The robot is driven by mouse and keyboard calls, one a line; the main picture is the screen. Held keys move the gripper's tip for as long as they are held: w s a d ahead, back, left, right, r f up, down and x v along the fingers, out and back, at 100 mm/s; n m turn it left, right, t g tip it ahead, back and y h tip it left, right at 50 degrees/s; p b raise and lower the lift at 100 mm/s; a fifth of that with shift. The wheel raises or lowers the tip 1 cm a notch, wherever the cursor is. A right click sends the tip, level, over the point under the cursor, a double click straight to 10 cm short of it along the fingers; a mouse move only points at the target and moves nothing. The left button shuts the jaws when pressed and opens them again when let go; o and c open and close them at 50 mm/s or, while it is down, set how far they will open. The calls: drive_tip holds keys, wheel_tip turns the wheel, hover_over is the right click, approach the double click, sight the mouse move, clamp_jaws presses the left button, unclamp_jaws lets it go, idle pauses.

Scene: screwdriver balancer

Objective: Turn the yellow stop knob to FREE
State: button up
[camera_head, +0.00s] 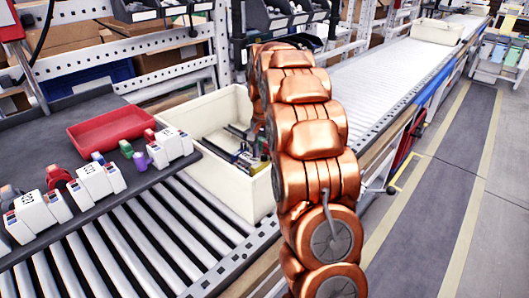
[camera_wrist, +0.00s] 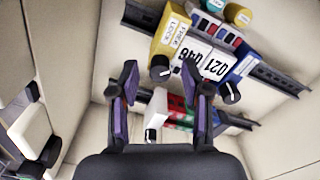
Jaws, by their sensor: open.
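In the wrist view, a yellow block (camera_wrist: 172,30) carries a white label reading FREE and LOCK. A black knob (camera_wrist: 160,68) with a light pointer mark is at its near end; its exact setting is too small to tell. My gripper (camera_wrist: 159,74) is open, its two dark purple-lined fingers either side of that knob in the picture. I cannot tell the remaining distance, and no contact shows. In the head view, the yellow part (camera_head: 258,166) shows small inside the cream bin (camera_head: 232,199), partly hidden by my copper arm. My gripper is hidden there.
White modules marked 048 and 021 (camera_wrist: 213,66) and a blue block (camera_wrist: 240,68) with another black knob (camera_wrist: 229,93) sit beside the yellow block on a dark rail (camera_wrist: 283,76). Bin walls surround them. A red tray (camera_head: 112,131) and several white modules stand left.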

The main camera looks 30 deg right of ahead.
sight(264, 154)
wheel_tip(264, 154, up, 12)
drive_tip(key=shift+f, duration=0.15)
idle(0.5)
idle(0.3)
